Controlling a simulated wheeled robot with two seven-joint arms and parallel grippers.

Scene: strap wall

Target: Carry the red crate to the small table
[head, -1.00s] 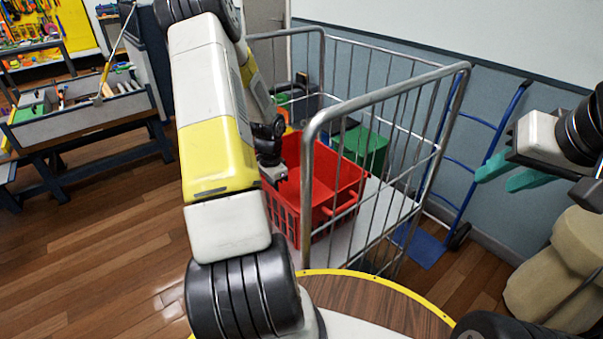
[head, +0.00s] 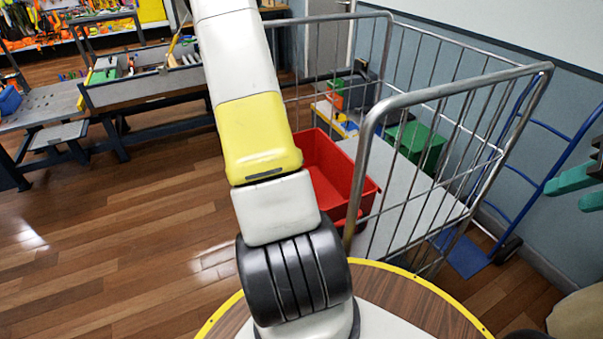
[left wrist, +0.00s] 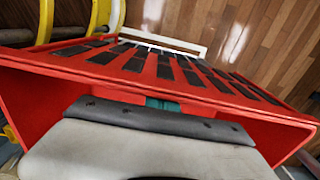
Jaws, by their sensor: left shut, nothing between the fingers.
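The red crate (head: 340,178) is at the open left side of the wire cage trolley, partly hidden behind my left arm. In the left wrist view its slotted red wall (left wrist: 165,65) spans the picture. My left gripper (left wrist: 165,103) is shut and empty, its teal fingertips close to the inside of that wall; I cannot tell if they touch it. In the head view this gripper is hidden behind its arm. My right gripper (head: 582,188) is open and empty at the right edge, away from the crate. I cannot tell which table is the small table.
The trolley's rails (head: 455,85) stand around its pale deck (head: 425,195). A blue hand truck (head: 520,205) leans by the wall. Grey workbenches (head: 130,92) stand at the left. The wooden floor (head: 120,220) between is clear.

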